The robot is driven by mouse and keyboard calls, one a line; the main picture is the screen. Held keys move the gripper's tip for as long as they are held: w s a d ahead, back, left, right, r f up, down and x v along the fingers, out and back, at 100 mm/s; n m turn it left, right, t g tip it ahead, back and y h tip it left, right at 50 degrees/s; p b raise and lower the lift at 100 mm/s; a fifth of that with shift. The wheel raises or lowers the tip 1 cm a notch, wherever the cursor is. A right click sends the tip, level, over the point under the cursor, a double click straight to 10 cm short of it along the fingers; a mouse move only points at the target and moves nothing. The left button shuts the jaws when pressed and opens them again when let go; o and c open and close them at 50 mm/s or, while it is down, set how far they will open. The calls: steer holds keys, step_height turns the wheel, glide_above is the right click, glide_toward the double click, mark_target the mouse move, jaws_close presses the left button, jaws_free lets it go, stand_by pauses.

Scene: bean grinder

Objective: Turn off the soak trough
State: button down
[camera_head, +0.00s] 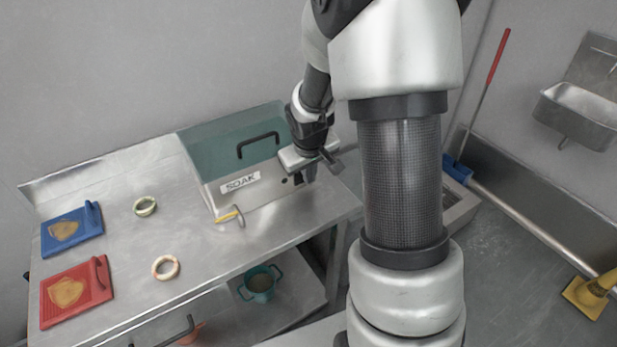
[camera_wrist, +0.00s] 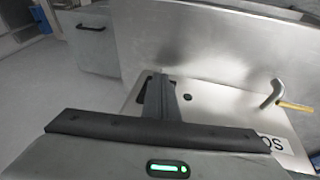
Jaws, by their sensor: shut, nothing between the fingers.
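The soak trough (camera_head: 214,195) is a steel box with a teal see-through lid (camera_head: 225,145), a black handle and a SOAK label (camera_head: 240,182). It stands on the steel table. My gripper (camera_head: 311,178) is at the right end of the trough's front, fingers pointing down. In the wrist view my gripper (camera_wrist: 160,98) is shut and empty, over or in front of a dark recess or switch (camera_wrist: 143,79), mostly hidden by the fingers. A small black round spot (camera_wrist: 188,97) is beside the fingers. Whether the fingers touch the panel I cannot tell.
A bent metal tap with a yellow lever (camera_head: 231,215) sticks out of the trough's front. A teal pot (camera_head: 260,284) stands on the shelf below.

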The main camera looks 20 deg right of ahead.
steer(key=shift+w+a+r, duration=0.1)
steer(key=shift+w+r, duration=0.25)
steer(key=shift+w, duration=0.35)
